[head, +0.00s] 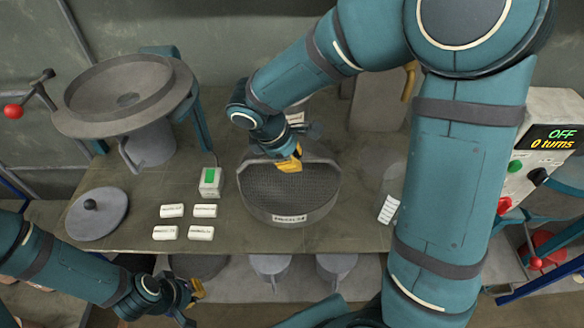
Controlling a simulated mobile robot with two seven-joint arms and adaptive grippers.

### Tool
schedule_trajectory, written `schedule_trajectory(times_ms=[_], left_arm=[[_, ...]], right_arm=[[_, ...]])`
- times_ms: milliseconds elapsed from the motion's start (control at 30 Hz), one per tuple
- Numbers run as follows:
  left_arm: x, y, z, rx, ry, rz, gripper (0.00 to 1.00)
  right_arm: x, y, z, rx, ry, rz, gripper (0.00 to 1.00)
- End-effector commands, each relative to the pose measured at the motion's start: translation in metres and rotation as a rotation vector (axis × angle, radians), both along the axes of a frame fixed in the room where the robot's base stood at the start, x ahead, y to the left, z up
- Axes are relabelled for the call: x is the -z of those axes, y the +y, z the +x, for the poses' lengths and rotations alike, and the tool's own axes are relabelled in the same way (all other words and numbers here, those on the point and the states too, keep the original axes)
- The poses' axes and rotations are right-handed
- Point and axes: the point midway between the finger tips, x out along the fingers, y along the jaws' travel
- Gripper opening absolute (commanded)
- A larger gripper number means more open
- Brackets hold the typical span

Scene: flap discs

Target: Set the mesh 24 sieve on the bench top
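A round grey sieve (262,206) with a dark mesh floor is at the middle of the bench top (232,236), near its front edge. Its front label is too small to read surely. I cannot tell whether its base touches the bench. My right gripper (290,165) reaches down from above at the sieve's back rim, its yellow fingers over the rim and mesh. Whether they are closed on the rim is not clear. My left gripper (197,291) is low in front of the bench, away from the sieve; its finger opening is not clear.
A large grey bowl-like machine (128,92) stands at back left. A knobbed lid (97,213), several white labelled blocks (172,210) and a green-faced box (210,182) lie left of the sieve. A control box (553,138) at right reads "OFF 0 turns". Another labelled item (296,118) is behind.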

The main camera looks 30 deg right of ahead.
Motion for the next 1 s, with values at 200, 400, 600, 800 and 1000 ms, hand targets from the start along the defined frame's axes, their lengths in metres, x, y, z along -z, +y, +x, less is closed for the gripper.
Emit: schedule_trajectory(times_ms=[200,400,600,800,1000], left_arm=[[0.011,0.000,0.002,-0.001,-0.005,0.001,0.00],[0.010,0.000,0.002,-0.001,-0.005,0.001,0.00],[0.012,0.000,0.003,-0.001,-0.006,0.001,0.00],[0.012,0.000,0.003,-0.001,-0.006,0.001,0.00],[0.010,0.000,0.002,-0.001,-0.006,0.001,0.00]], right_arm=[[0.031,0.000,0.000,-0.001,0.000,0.000,0.00],[0.030,0.000,0.000,0.000,-0.002,0.000,0.00],[0.034,0.000,0.000,0.000,0.001,0.000,0.16],[0.033,0.000,0.000,0.000,0.001,0.000,0.34],[0.032,0.000,0.000,0.000,0.000,0.001,0.34]])
